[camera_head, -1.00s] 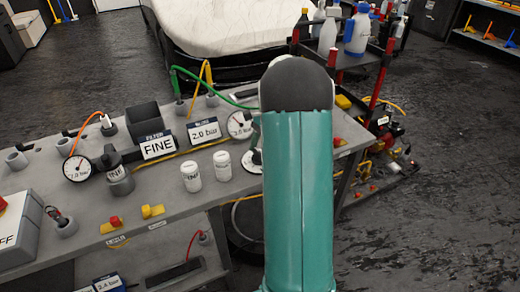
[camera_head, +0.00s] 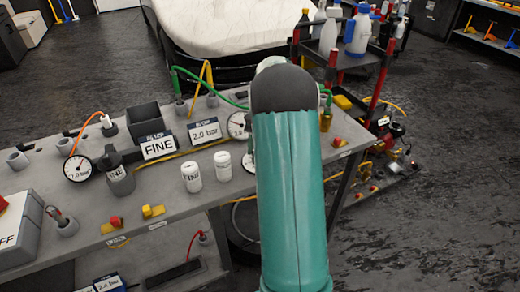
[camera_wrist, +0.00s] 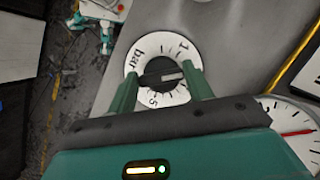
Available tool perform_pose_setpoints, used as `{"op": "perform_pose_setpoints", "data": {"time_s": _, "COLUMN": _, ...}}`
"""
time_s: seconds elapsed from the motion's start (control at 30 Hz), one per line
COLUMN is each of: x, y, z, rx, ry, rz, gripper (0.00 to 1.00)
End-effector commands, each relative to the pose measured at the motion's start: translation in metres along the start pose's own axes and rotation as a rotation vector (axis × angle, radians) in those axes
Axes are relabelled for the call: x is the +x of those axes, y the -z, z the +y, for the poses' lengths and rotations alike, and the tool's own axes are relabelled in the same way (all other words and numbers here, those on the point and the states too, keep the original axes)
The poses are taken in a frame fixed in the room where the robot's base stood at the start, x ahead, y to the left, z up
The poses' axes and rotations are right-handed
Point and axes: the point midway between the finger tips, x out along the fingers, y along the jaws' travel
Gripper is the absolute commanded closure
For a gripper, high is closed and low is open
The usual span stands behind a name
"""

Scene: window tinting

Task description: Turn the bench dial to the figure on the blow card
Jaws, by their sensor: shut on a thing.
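The bench dial (camera_wrist: 166,52) is a round white face with a black knob (camera_wrist: 160,77) in the wrist view. The pale mark on the knob points right; its exact figure is too small to tell. My gripper (camera_wrist: 163,74) has its two green fingers on either side of the knob and is shut on it. The card reading "2.0 bar" (camera_head: 204,131) stands on the bench in the head view; its small heading is hard to read. My arm hides most of the dial and all of my gripper in the head view.
A gauge (camera_head: 238,124) beside the card is partly behind my arm; a gauge with a red needle (camera_wrist: 298,132) shows in the wrist view. Two white canisters (camera_head: 191,178) stand left of my arm. A "FINE" card (camera_head: 158,147) and another gauge (camera_head: 78,168) are further left.

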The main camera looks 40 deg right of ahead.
Motion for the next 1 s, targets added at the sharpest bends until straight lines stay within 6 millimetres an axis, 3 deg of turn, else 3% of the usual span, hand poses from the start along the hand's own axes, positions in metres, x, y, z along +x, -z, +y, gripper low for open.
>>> {"op": "perform_pose_setpoints", "data": {"time_s": 0.3, "x": -0.002, "y": 0.001, "z": 0.0, "rx": 0.0, "ry": 0.001, "rz": 0.004, "gripper": 0.72}}
{"op": "perform_pose_setpoints", "data": {"time_s": 0.33, "x": -0.002, "y": 0.001, "z": 0.0, "rx": 0.0, "ry": 0.001, "rz": 0.004, "gripper": 0.43}}
{"op": "perform_pose_setpoints", "data": {"time_s": 0.4, "x": -0.001, "y": 0.001, "z": 0.0, "rx": 0.0, "ry": 0.001, "rz": 0.004, "gripper": 0.3}}
{"op": "perform_pose_setpoints", "data": {"time_s": 0.43, "x": -0.001, "y": 0.001, "z": 0.0, "rx": 0.0, "ry": 0.001, "rz": 0.004, "gripper": 0.27}}
{"op": "perform_pose_setpoints", "data": {"time_s": 0.77, "x": -0.004, "y": 0.001, "z": 0.0, "rx": 0.0, "ry": 0.001, "rz": 0.002, "gripper": 0.27}}
{"op": "perform_pose_setpoints", "data": {"time_s": 1.0, "x": -0.038, "y": 0.001, "z": 0.0, "rx": 0.0, "ry": 0.002, "rz": 0.005, "gripper": 0.27}}
